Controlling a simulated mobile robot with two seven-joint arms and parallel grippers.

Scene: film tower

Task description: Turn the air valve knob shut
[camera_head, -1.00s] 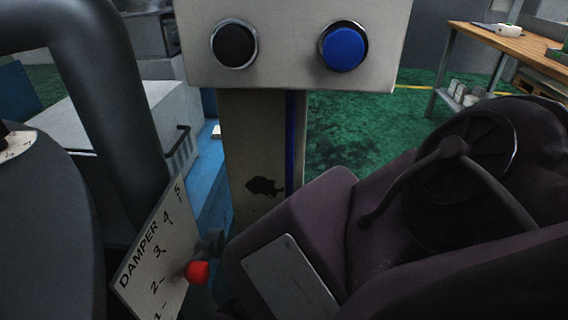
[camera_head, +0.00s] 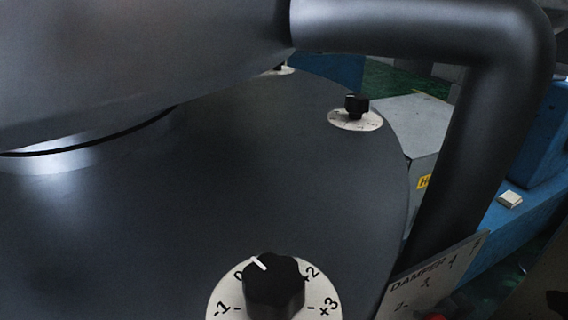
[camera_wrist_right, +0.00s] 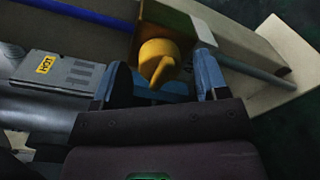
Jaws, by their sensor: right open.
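In the right wrist view, a yellow knob (camera_wrist_right: 158,62) with a raised grip sits in front of a box-like mount on a pale post. I take it to be the air valve knob, though no label on it is readable. My right gripper (camera_wrist_right: 164,82) is open, its two blue-grey fingers on either side of the knob in the picture. I cannot tell whether they touch it. The head view shows neither gripper, nor the yellow knob.
In the head view, a large dark drum carries a black dial knob (camera_head: 275,285) and a smaller black knob (camera_head: 356,106). A thick dark pipe (camera_head: 478,130) bends down beside it. A damper plate (camera_head: 435,275) stands at lower right. A grey box marked HOT (camera_wrist_right: 62,80) shows in the wrist view.

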